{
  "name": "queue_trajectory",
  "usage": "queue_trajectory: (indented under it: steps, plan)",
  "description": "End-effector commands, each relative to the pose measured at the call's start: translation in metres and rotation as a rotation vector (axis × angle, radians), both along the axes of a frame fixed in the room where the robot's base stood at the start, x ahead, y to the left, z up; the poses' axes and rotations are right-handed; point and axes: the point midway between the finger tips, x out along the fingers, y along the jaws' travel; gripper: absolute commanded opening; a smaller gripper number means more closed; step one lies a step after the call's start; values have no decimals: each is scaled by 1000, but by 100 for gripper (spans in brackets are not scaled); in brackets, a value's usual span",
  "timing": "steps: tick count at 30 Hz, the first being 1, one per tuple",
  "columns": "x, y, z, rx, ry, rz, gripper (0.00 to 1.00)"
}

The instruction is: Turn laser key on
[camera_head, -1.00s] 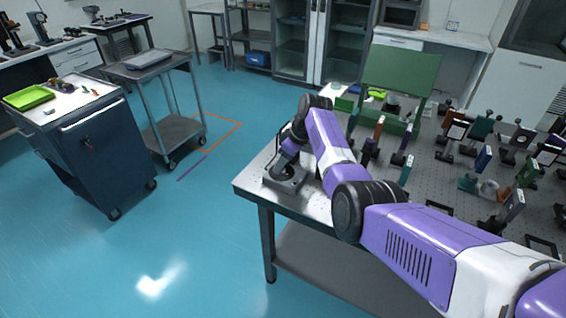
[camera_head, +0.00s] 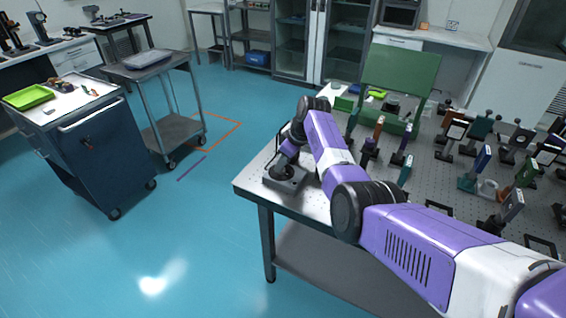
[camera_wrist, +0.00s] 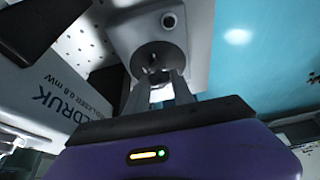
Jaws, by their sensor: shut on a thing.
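The laser key unit is a grey box (camera_head: 288,182) at the near left corner of the optical table (camera_head: 250,189). In the wrist view its grey face (camera_wrist: 125,32) carries a dark round key switch (camera_wrist: 153,57). My gripper (camera_wrist: 158,78) has its two fingers at the switch, shut on the small key there; the key itself is mostly hidden between the fingertips. In the head view my gripper (camera_head: 284,170) points down onto the box. A grey housing marked "DRUK" and "LASER 0.8 mW" (camera_wrist: 50,95) lies left of the fingers in the wrist view.
Several optic mounts (camera_head: 480,160) stand on the perforated table to the right. A green panel (camera_head: 400,75) stands at its back.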

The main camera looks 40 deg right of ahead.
Motion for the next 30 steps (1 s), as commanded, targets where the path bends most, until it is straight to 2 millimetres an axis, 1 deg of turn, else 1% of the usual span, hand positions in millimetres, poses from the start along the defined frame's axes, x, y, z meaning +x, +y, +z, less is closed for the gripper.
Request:
queue_trajectory:
  steps: [8,30]
  plan:
    - [-1,2,2,0,1,-152,0]
    - [1,6,-1,-3,-1,-845,0]
